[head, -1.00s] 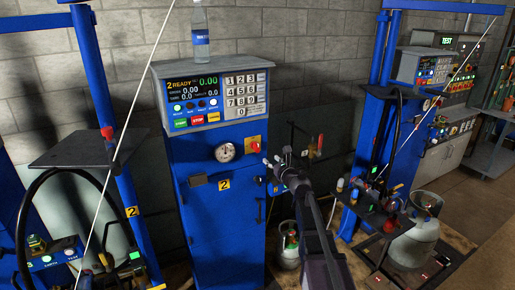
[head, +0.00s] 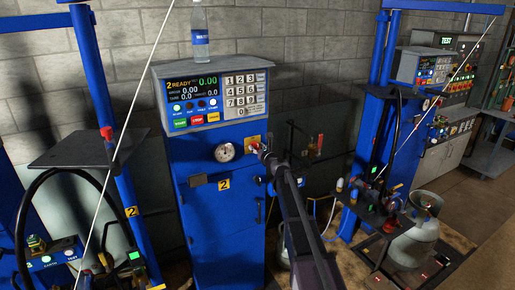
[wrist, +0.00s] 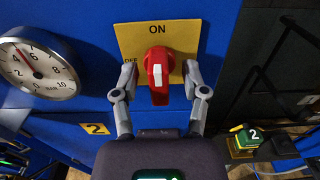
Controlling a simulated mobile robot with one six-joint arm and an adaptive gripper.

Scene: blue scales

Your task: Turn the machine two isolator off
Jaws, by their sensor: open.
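The machine two isolator is a red rotary knob (wrist: 158,82) on a yellow plate (wrist: 128,40) on the blue cabinet front. The plate reads ON above the knob, and OFF at its left, partly covered by a finger. The knob's grip stands vertical, with its white mark in line with ON. My gripper (wrist: 159,68) is open, with one finger on each side of the knob; I cannot tell whether they touch it. In the head view my gripper (head: 260,148) is at the yellow plate (head: 253,140) and hides most of the knob.
A pressure gauge (wrist: 35,68) sits left of the isolator. The blue cabinet (head: 215,225) carries a control panel (head: 212,95) and a water bottle (head: 200,35) on top. A second blue stand (head: 372,130) and a grey cylinder (head: 415,235) are at the right.

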